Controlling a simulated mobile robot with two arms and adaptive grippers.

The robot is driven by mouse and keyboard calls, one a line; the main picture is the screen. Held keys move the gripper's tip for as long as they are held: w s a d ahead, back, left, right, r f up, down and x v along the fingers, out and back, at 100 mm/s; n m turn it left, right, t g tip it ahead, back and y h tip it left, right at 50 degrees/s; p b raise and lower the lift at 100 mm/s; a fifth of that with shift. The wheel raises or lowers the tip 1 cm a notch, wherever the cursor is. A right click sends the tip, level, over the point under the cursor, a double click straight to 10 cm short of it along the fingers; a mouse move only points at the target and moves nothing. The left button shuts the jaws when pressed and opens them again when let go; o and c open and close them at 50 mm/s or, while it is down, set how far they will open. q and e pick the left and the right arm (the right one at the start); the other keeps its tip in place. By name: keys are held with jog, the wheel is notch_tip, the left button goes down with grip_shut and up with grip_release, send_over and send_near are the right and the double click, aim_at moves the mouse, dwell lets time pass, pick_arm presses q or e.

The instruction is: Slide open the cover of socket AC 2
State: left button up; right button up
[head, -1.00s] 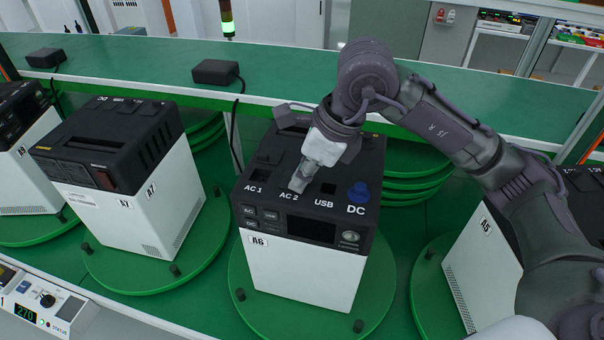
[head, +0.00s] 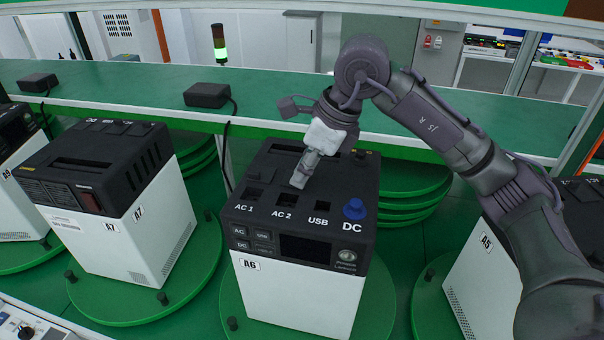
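The black-topped unit A6 (head: 300,256) stands on a green turntable in the middle of the head view. Socket AC 2 (head: 286,200) is on its top, between AC 1 (head: 254,193) and USB (head: 321,206). A dark square opening shows at AC 2, like those at AC 1 and USB. My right gripper (head: 299,182) points down just behind AC 2, its fingertips together with nothing seen between them. The tip is at or very near the top surface; contact is unclear. It hides the area behind AC 2, where a cover could be. My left gripper is not in view.
A blue DC cap (head: 355,209) stands up right of USB. Unit A7 (head: 110,235) stands to the left and unit A5 (head: 475,275) to the right, partly behind my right arm. A green shelf (head: 420,120) with black boxes (head: 207,94) runs behind.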

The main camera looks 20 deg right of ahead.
jog(key=shift+o, duration=1.1)
jog(key=shift+w+f, duration=0.1)
jog(key=v, duration=1.2)
